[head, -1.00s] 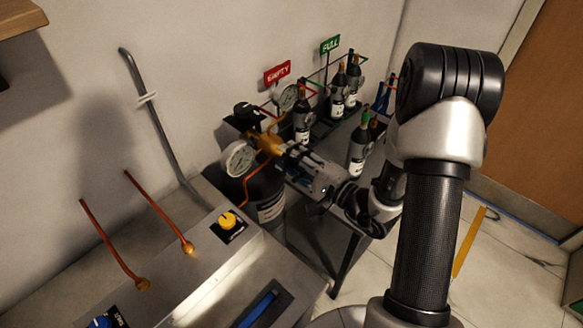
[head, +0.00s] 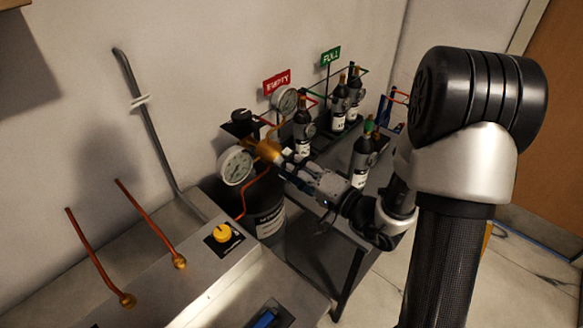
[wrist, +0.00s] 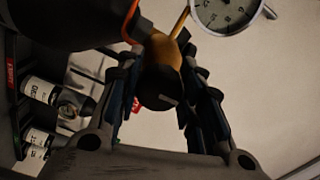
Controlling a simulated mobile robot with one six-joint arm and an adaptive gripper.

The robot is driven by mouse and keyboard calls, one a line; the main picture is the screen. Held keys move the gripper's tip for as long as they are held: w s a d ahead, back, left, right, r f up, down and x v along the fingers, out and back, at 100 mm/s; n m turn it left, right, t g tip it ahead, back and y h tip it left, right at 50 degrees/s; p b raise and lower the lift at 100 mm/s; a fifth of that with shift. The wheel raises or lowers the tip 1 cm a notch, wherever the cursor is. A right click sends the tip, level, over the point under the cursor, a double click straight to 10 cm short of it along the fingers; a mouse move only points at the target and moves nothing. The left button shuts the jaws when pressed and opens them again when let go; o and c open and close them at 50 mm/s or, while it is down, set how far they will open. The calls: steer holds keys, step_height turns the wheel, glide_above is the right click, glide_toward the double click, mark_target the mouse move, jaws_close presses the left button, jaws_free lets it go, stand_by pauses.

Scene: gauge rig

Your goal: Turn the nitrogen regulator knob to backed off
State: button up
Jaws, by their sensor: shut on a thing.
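The nitrogen regulator is a brass body (head: 267,151) with two round white gauges, one at the lower left (head: 236,166) and one at the upper right (head: 285,100). It sits above a dark cylinder (head: 268,218) with a white label. In the wrist view its dark round knob (wrist: 160,88) points toward my palm, with the brass body (wrist: 161,62) behind it. My gripper (head: 287,163) reaches in from the right. In the wrist view its two fingers (wrist: 158,95) stand on either side of the knob, shut on it. The knob's pointer or marking is not readable.
A metal bench with a yellow knob (head: 222,233) and copper tubes (head: 150,224) is at lower left. Small bottles (head: 303,138) stand on a rack behind, near red EMPTY (head: 277,82) and green FULL (head: 331,56) signs. A grey side table (head: 340,232) lies under my forearm.

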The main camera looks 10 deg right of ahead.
stand_by(0.3)
steer(key=o, duration=1.1)
steer(key=v, duration=1.2)
